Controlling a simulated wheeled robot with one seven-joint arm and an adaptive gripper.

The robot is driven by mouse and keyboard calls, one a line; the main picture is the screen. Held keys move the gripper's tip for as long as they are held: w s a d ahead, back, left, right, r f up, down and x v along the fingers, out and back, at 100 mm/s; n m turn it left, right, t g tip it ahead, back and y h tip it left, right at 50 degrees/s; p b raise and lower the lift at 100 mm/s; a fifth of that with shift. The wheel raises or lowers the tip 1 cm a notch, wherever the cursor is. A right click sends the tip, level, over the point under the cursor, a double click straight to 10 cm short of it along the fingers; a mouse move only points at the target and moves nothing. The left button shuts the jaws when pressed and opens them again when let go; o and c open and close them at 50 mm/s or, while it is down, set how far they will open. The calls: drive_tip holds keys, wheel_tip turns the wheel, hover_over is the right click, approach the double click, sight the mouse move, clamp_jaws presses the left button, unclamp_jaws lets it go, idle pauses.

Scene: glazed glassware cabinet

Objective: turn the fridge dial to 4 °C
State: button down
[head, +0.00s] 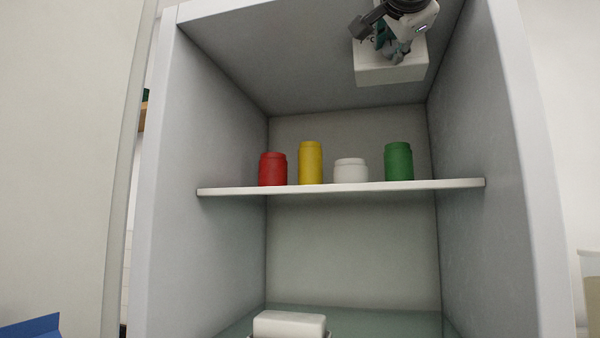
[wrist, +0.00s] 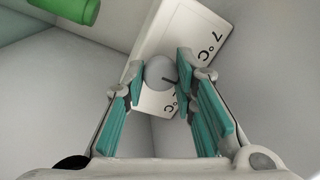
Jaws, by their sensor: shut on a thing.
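The dial (wrist: 160,72) is a round grey knob with a dark pointer line, on a white control box (wrist: 189,32) in the wrist view. The box is marked "7 °C" at the upper right; another "°C" mark below is partly hidden by a finger. The pointer is directed to the right and slightly down in the picture. My gripper (wrist: 160,75) has its teal pads on both sides of the dial, shut on it. In the head view the control box (head: 390,72) hangs at the top right inside the fridge, with my gripper (head: 393,52) at its front; the dial is hidden there.
A shelf (head: 340,188) below the box holds a red jar (head: 272,169), a yellow jar (head: 310,163), a white jar (head: 351,170) and a green jar (head: 398,161). A white block (head: 289,324) sits at the bottom. The right wall (head: 485,130) is close beside the box.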

drive_tip(key=c, duration=1.3)
unclamp_jaws()
drive_tip(key=shift+s, duration=0.15)
drive_tip(key=v, duration=1.1)
drive_tip(key=shift+s, duration=0.35)
drive_tip(key=shift+a, duration=0.1)
drive_tip(key=shift+f, duration=0.15)
